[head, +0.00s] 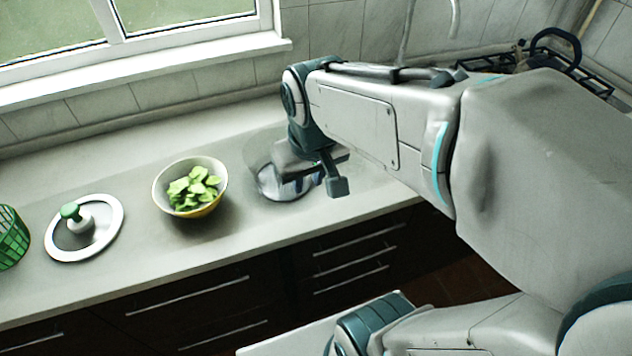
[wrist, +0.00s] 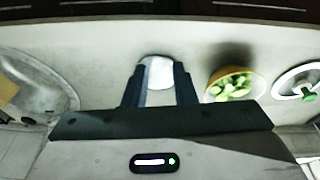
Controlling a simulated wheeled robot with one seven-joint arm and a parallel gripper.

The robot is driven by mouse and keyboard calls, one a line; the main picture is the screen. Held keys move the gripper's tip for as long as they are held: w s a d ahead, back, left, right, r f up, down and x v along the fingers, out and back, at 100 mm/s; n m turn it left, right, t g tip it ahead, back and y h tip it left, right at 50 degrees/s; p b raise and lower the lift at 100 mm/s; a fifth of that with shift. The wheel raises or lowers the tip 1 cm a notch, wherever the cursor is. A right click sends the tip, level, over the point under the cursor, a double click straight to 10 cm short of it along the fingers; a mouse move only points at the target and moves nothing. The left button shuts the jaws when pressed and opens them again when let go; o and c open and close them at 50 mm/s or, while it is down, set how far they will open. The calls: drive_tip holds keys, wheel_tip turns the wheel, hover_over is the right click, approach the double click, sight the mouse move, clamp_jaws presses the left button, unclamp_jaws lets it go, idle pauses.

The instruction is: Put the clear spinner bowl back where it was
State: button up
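The clear spinner bowl (head: 262,160) is see-through and hard to outline in the head view. It appears to stand on the counter, right of the bowl of leaves. My gripper (head: 318,185) is down at it, and my wrist hides part of it. In the wrist view my gripper (wrist: 158,98) has its two dark fingers well apart. A pale rounded patch (wrist: 158,72), seemingly part of the clear bowl, shows between them. I cannot tell whether the fingers touch the bowl. The spinner lid (head: 108,243), a white ring with a green knob, lies at the left. The green basket (head: 10,240) is cut off by the left edge.
A yellow-based bowl (head: 210,208) with green leaves (head: 194,189) stands between the lid and the clear bowl. A round sink (wrist: 35,85) lies at the left of the wrist view. A hob (head: 590,75) is at the back right. The wall and window sill bound the counter.

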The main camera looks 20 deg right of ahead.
drive_tip(key=shift+m+t, duration=0.3)
drive_tip(key=shift+m, duration=0.3)
drive_tip(key=shift+s+d+f, duration=0.15)
drive_tip(key=shift+s+d, duration=0.05)
drive_tip(key=shift+s, duration=0.55)
drive_tip(key=shift+s+d+f, duration=0.15)
drive_tip(key=shift+s+f, duration=0.05)
drive_tip(key=shift+s, duration=0.5)
drive_tip(key=shift+s+d+f, duration=0.15)
drive_tip(key=shift+s+d, duration=0.05)
drive_tip(key=shift+s, duration=0.55)
